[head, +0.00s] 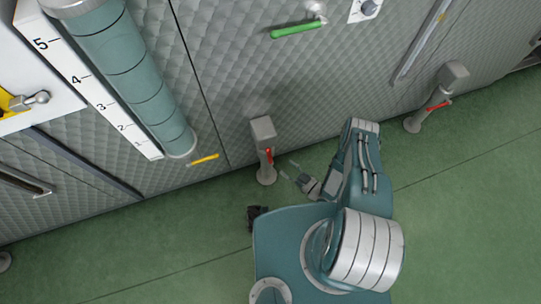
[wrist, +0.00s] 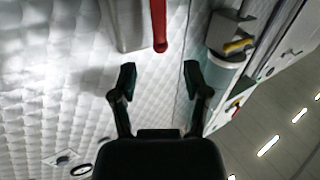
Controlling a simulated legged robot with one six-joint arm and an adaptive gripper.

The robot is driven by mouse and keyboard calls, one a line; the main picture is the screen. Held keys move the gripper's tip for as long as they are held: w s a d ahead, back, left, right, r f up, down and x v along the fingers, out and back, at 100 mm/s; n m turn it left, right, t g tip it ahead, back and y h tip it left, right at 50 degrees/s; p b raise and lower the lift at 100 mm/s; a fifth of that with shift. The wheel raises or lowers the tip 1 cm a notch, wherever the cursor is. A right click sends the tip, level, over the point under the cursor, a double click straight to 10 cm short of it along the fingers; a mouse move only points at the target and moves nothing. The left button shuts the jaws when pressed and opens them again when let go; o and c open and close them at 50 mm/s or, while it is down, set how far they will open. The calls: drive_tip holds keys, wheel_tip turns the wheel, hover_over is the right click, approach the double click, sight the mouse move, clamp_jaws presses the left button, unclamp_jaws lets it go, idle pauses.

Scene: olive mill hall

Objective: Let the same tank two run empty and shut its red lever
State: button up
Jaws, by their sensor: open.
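A red lever (head: 268,155) sits on a grey valve post (head: 264,130) at the foot of the quilted tank wall. It points down along the post. In the wrist view the red lever (wrist: 159,25) hangs just beyond my fingertips, between them and a little above. My gripper (head: 289,169) is open and empty, just right of this lever in the head view, with a gap between. Both its fingers (wrist: 160,82) show in the wrist view. A second red lever (head: 438,107) is on another grey post at right, turned sideways. No tank number is readable.
A sight tube (head: 135,75) with a scale board (head: 85,75) marked 1 to 5 stands left; its level is unclear. A yellow lever (head: 203,159) and a green lever (head: 297,30) stick out of the wall. Green floor (head: 150,245) lies open in front.

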sight(270, 154)
drive_tip(key=x, duration=1)
drive_tip(key=shift+w+a, duration=0.15)
drive_tip(key=shift+a, duration=0.05)
clamp_jaws()
